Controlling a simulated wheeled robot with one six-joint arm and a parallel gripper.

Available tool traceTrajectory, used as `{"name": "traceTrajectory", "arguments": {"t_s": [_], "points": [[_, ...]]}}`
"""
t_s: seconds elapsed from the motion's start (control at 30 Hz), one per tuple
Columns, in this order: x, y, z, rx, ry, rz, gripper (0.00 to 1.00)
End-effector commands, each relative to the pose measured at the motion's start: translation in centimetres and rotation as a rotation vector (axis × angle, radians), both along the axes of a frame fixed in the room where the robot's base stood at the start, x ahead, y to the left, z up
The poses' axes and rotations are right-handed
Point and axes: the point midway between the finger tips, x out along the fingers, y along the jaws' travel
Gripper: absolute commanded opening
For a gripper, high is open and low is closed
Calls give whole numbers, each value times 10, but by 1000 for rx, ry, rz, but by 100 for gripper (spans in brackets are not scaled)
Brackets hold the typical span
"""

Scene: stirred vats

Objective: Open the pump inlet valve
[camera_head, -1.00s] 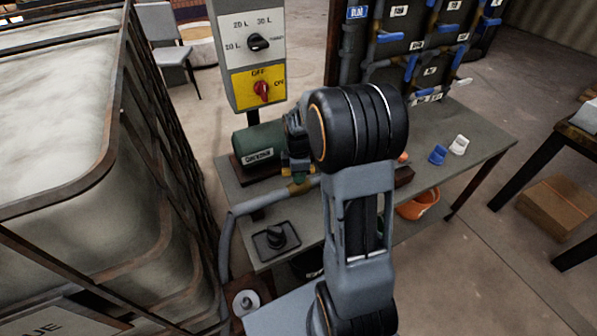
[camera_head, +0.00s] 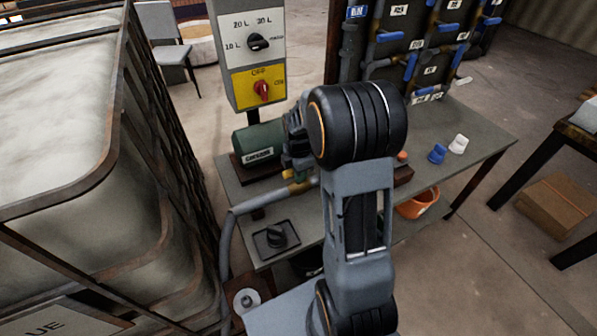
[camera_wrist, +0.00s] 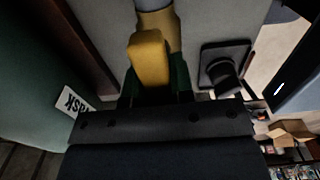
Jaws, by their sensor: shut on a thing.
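The yellow valve handle (camera_wrist: 149,58) shows in the wrist view, between the two dark green fingers of my gripper (camera_wrist: 154,84). My gripper is shut on it. The brass valve body (camera_wrist: 162,24) is just beyond the handle, with a grey hose end past it. In the wrist view the handle lies roughly in line with the hose. In the head view, the brass fitting (camera_head: 303,186) sits on the grey hose beside the green pump (camera_head: 260,146). My wrist and arm hide most of the gripper there.
A black knob on a square plate (camera_head: 276,238) sits on the bench (camera_head: 235,185) near the hose. A control box (camera_head: 252,50) with a black dial and red switch stands behind the pump. A caged tank (camera_head: 60,120) fills the left. Blue and white pieces lie at the right.

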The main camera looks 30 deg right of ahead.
Motion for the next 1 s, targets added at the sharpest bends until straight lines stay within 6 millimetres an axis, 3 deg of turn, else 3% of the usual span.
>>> {"name": "traceTrajectory", "arguments": {"t_s": [0.17,0.2,0.43,0.77,1.0], "points": [[0,0,1,-1,-2,5,0],[0,0,1,-1,-1,5,26],[0,0,0,-1,-1,3,48],[1,0,6,-1,-2,1,48],[1,0,47,-2,-5,2,48]]}}
